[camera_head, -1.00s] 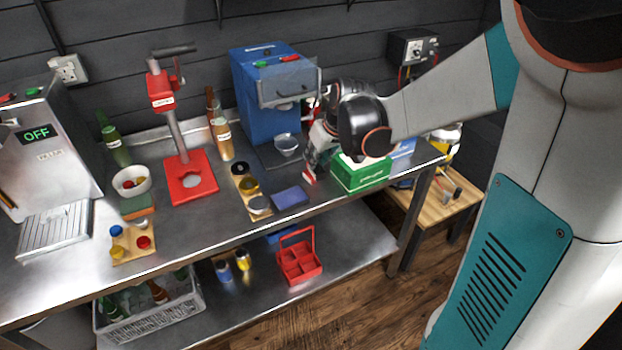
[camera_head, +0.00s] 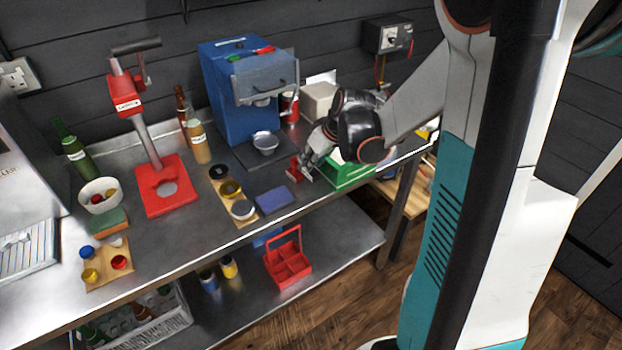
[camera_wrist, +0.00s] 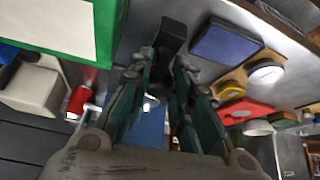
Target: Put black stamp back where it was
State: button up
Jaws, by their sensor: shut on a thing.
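My gripper (camera_wrist: 166,66) is shut on the black stamp (camera_wrist: 173,32), whose dark block shows beyond the fingertips in the wrist view. In the head view my gripper (camera_head: 305,169) is low over the bench, between the blue pad (camera_head: 273,199) and the green box (camera_head: 348,172). A small red piece (camera_head: 294,167) shows at the fingertips there; I cannot tell if it belongs to the stamp. The blue pad (camera_wrist: 225,44) also shows in the wrist view, beside the stamp. Whether the stamp touches the bench is unclear.
A wooden holder with round tins (camera_head: 230,188) lies left of the pad. The blue machine (camera_head: 240,95) with a metal bowl (camera_head: 265,142) stands behind. A red press (camera_head: 165,185) is further left. A red caddy (camera_head: 287,262) sits on the lower shelf.

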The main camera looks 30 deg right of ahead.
aim_at(314, 172)
jog(key=shift+f+b, duration=0.8)
jog(key=shift+f, duration=2.1)
jog(key=shift+f, duration=0.15)
jog(key=o, duration=0.8)
jog(key=shift+o, duration=0.2)
jog(key=shift+s+r, duration=0.15)
jog(key=shift+r, duration=0.4)
jog(key=p+v, duration=0.3)
jog(key=v, duration=0.8)
jog(key=shift+p, duration=0.4)
jog(key=shift+s, duration=0.15)
